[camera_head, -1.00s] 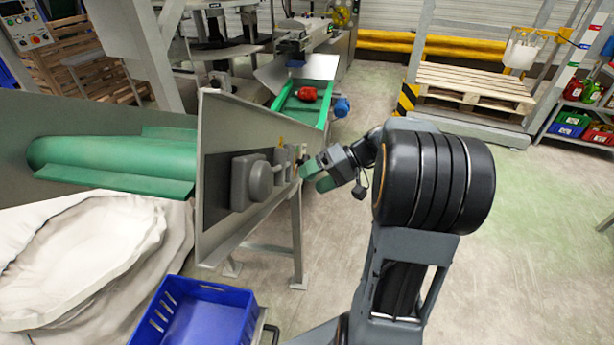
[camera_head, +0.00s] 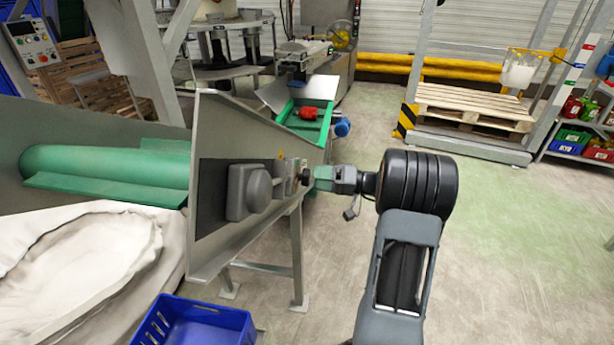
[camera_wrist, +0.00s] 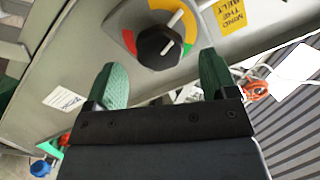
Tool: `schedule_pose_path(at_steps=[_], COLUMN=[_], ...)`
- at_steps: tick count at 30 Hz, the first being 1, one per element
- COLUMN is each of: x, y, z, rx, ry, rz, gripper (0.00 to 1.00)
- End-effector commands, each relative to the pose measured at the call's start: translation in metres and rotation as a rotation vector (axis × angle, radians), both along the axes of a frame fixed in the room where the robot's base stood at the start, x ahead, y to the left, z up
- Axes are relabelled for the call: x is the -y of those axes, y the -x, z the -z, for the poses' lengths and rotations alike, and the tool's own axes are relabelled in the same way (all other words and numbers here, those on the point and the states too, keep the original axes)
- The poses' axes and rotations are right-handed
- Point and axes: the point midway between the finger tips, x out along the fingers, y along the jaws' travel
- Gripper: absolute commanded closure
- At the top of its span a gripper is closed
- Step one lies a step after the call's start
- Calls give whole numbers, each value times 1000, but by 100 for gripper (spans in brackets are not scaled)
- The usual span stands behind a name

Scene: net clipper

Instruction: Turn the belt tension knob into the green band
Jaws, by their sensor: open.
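The black belt tension knob (camera_wrist: 156,47) is on the machine's grey panel in the wrist view. Its dial has a red band at left, a yellow band (camera_wrist: 147,13) at top and a green band (camera_wrist: 187,49) at right. A white line on the knob slants up and right; I cannot tell exactly which band it meets. My gripper (camera_wrist: 160,60) is open, with its green fingers left and right of the knob's lower side; contact is not visible. In the head view my gripper (camera_head: 318,178) is level and faces the knob (camera_head: 305,176) at the panel's right end.
A yellow label (camera_wrist: 231,15) is right of the dial, and a red padlock-like item (camera_wrist: 256,90) hangs below it. A grey box (camera_head: 250,191) protrudes from the panel. A blue crate (camera_head: 205,325) stands below.

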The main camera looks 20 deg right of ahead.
Motion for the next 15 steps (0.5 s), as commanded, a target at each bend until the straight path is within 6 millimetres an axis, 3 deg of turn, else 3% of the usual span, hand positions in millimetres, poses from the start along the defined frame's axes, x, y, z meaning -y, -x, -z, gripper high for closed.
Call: schedule_pose_path(at_steps=[6, 15], x=[-24, -34], y=[-16, -23], z=[0, 1], rx=[-2, -3], ry=[-1, -1], rz=[-1, 1], gripper=[21, 21])
